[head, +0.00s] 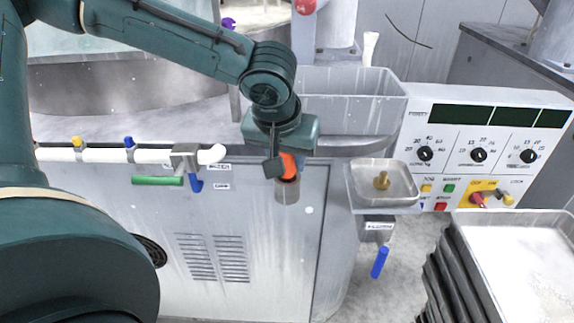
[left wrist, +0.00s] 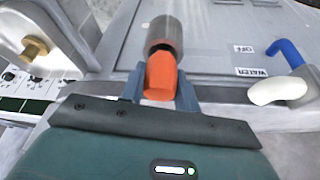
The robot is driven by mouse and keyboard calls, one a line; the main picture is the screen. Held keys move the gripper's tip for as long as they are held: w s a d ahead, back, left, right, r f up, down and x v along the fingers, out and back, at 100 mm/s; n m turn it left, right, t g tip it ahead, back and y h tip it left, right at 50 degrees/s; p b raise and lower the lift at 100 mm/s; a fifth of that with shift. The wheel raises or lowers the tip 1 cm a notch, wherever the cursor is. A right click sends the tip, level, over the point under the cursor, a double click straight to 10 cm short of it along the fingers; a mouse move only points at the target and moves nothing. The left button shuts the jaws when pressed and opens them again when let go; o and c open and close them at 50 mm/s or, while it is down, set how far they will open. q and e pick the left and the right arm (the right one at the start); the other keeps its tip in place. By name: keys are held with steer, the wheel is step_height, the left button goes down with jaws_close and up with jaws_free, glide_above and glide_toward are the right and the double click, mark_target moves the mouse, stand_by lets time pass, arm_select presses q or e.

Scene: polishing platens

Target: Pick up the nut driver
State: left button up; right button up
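The nut driver shows an orange handle (head: 289,163) just below my left gripper (head: 279,160) in the head view. In the left wrist view the orange handle (left wrist: 161,77) lies between the two blue-grey fingers of my left gripper (left wrist: 161,82). The fingers sit close against both sides of it, and it appears gripped. A grey cylinder (left wrist: 164,36) surrounds the end beyond the handle; it also shows below the handle in the head view (head: 287,190). I cannot tell whether it is a holder or part of the tool. My right gripper is not in view.
A white pipe (head: 110,155) with green and blue handles runs left of the gripper. A grey trough (head: 350,100) stands behind. To the right are a small tray (head: 382,178) with a brass fitting, a control panel (head: 478,150) and stacked dark trays (head: 455,275).

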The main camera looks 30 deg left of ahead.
arm_select(q)
steer(key=c, duration=0.5)
steer(key=shift+o, duration=0.2)
